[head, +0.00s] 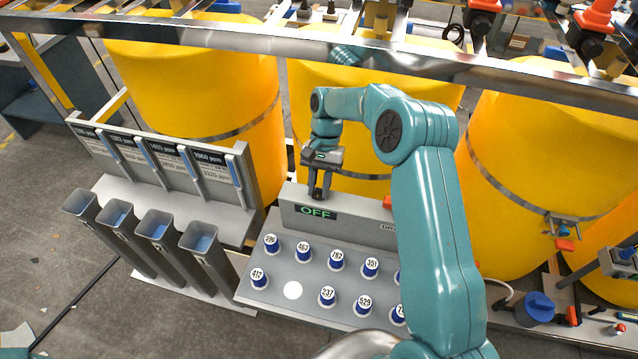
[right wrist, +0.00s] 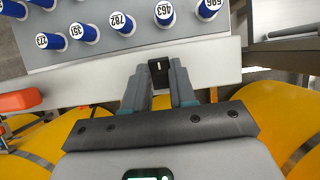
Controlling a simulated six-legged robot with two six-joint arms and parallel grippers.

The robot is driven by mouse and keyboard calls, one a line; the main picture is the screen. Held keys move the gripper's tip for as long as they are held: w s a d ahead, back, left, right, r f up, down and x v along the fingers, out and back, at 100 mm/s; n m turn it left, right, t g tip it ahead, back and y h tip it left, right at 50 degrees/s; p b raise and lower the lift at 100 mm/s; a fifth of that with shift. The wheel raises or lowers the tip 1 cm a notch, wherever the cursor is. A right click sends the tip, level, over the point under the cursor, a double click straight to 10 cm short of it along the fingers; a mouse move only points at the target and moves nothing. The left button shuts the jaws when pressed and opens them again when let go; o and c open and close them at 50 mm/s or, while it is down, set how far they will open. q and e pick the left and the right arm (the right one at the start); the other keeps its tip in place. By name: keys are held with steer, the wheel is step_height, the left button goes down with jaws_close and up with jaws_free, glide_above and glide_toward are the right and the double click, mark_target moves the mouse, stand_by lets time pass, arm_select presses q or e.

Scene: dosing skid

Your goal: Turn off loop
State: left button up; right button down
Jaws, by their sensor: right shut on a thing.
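The grey control box (head: 352,222) stands behind the panel of numbered blue knobs or caps. Its front display (head: 315,212) reads OFF in green letters. My right gripper (head: 318,195) reaches down onto the box's top above the display. In the right wrist view, its fingers (right wrist: 160,78) are shut on a small black switch (right wrist: 159,68) with a white mark, set in the box's top. The fingers hide part of the switch, and its exact tilt is hard to tell. My left gripper is not in view.
The sloped grey panel (head: 245,287) carries several numbered blue pieces and one bare white circle (head: 292,290). Several grey bins (head: 205,240) and a rack of labelled slats (head: 165,160) stand at left. Yellow tanks (head: 205,85) and a metal rail (head: 300,52) lie behind.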

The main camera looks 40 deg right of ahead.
steer(key=c, duration=0.9)
jaws_free()
steer(key=shift+r, duration=0.1)
steer(key=shift+w+d+r, duration=0.15)
steer(key=shift+w+r, duration=0.05)
steer(key=shift+r, duration=0.1)
steer(key=b+v, duration=0.1)
steer(key=v, duration=0.6)
steer(key=shift+s, duration=0.1)
steer(key=shift+s+f, duration=0.1)
